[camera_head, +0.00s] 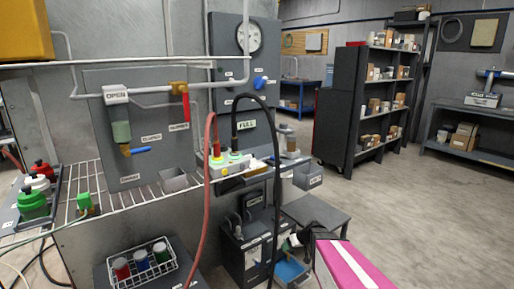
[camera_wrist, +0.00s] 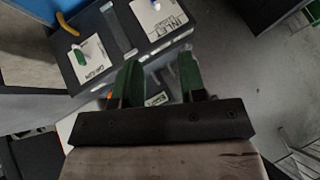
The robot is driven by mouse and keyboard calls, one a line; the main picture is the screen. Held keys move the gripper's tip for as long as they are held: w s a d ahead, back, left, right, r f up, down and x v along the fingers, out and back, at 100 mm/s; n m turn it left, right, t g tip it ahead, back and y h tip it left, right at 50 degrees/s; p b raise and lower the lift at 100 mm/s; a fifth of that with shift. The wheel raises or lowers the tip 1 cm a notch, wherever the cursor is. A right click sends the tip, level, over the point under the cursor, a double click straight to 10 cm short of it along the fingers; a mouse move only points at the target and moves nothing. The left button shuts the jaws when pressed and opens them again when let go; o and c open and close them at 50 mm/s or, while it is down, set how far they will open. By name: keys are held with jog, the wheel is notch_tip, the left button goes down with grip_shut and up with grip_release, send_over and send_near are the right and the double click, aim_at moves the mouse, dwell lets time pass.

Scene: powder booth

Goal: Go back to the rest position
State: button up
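My gripper (camera_wrist: 156,78) shows in the wrist view with its two green fingers apart. Nothing is clearly held between them; a small label and grey surfaces show in the gap, apparently beyond the fingers. In the head view my gripper (camera_head: 292,241) is low at the centre right, at the end of my pink and dark arm. It is beside the dark cabinet (camera_head: 236,258) and above a blue tray (camera_head: 291,270). Its fingers are small and partly hidden there, and I cannot tell if they touch anything.
A red hose (camera_head: 208,190) and a black hose (camera_head: 277,180) hang left of my arm. A wire shelf (camera_head: 130,198) and a grey side table (camera_head: 318,213) stand nearby. A dark shelf unit (camera_head: 345,115) is further back. The floor (camera_head: 410,210) at right is clear.

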jog(key=s+d+r+m+g+h, duration=0.3)
jog(key=s+r+m+h, duration=0.2)
jog(key=s+r, duration=0.6)
jog(key=s+h, duration=0.2)
jog(key=s, duration=0.2)
jog(key=shift+d+r+m, duration=0.3)
jog(key=shift+d+m, duration=0.1)
